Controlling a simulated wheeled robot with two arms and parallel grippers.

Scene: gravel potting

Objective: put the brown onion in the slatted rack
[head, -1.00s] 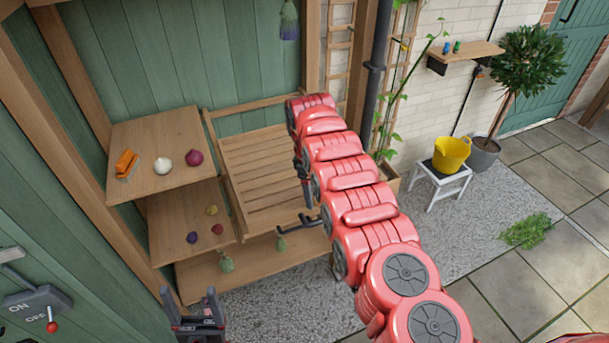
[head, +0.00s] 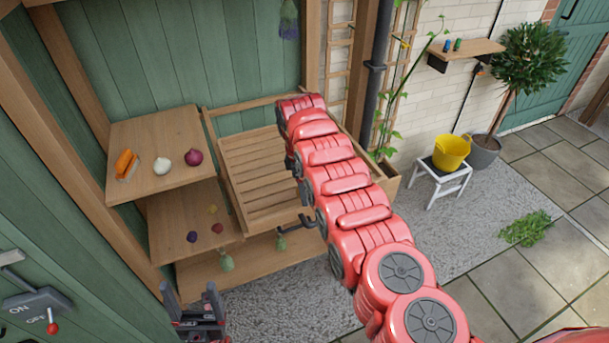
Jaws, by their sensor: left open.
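The slatted rack (head: 258,172) is a wooden tray with slats, left of centre against the green wall. My red right arm crosses its right side, and its far end hides the right gripper. I cannot pick out the brown onion for certain. A white onion (head: 162,166) and a red onion (head: 193,157) sit on the upper shelf (head: 150,135). A small yellowish bulb (head: 212,209) lies on the lower shelf, too small to name. My left gripper (head: 189,294) is open at the bottom left, below the shelves, with nothing seen between its fingers.
An orange brush (head: 125,165) lies on the upper shelf. The lower shelf (head: 170,215) also holds a purple bulb (head: 192,236) and a red one (head: 217,228). A dark bracket (head: 297,222) is by the rack's front. A yellow bucket (head: 452,152) stands on a white stool (head: 437,186) at right.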

